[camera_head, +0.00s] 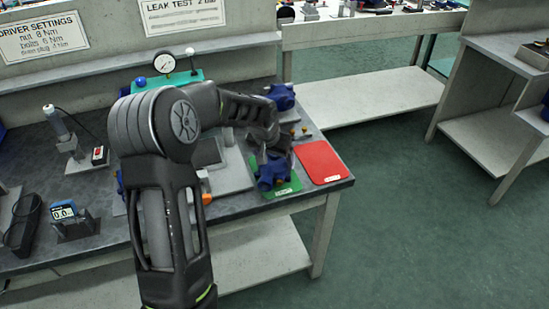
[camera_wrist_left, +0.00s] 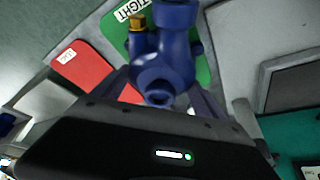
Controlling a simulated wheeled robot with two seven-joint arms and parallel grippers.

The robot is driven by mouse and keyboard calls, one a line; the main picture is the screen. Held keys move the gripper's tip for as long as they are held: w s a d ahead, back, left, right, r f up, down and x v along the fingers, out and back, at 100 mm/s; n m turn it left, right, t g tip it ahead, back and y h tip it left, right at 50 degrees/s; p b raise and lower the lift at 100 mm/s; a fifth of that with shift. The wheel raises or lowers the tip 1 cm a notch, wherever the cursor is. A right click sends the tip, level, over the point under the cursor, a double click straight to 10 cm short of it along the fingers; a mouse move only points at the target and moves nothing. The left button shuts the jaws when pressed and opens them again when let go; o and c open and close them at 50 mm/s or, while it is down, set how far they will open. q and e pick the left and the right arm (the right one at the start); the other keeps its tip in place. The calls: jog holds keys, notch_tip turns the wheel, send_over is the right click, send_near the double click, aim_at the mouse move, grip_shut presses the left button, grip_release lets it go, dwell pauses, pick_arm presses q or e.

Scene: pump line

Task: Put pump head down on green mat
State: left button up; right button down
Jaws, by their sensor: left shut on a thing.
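The blue pump head (camera_head: 270,174) is over the green mat (camera_head: 290,189) at the table's front right part. My left gripper (camera_head: 272,153) reaches down from above and is shut on the pump head. In the left wrist view the pump head (camera_wrist_left: 165,60) sits between the fingers, with a brass fitting at its side. The green mat (camera_wrist_left: 203,70) shows behind it, labelled "TIGHT". I cannot tell whether the pump head touches the mat. My left arm hides part of the table. My right gripper is not in view.
A red mat (camera_head: 322,161) lies just right of the green one. Another blue pump part (camera_head: 281,97) stands farther back. A dial gauge (camera_head: 165,63) on a teal stand is at the back. A digital display box (camera_head: 70,220) and a black tray (camera_head: 23,224) are at left.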

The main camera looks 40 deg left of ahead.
pick_arm(q)
jog(key=shift+f, duration=0.15)
dwell(0.4)
jog(key=o, duration=1.4)
jog(key=shift+o, duration=0.6)
jog(key=shift+f, duration=0.1)
jog(key=shift+r+p, duration=2.75)
jog(key=shift+r, duration=1.85)
jog(key=shift+s+f, duration=0.1)
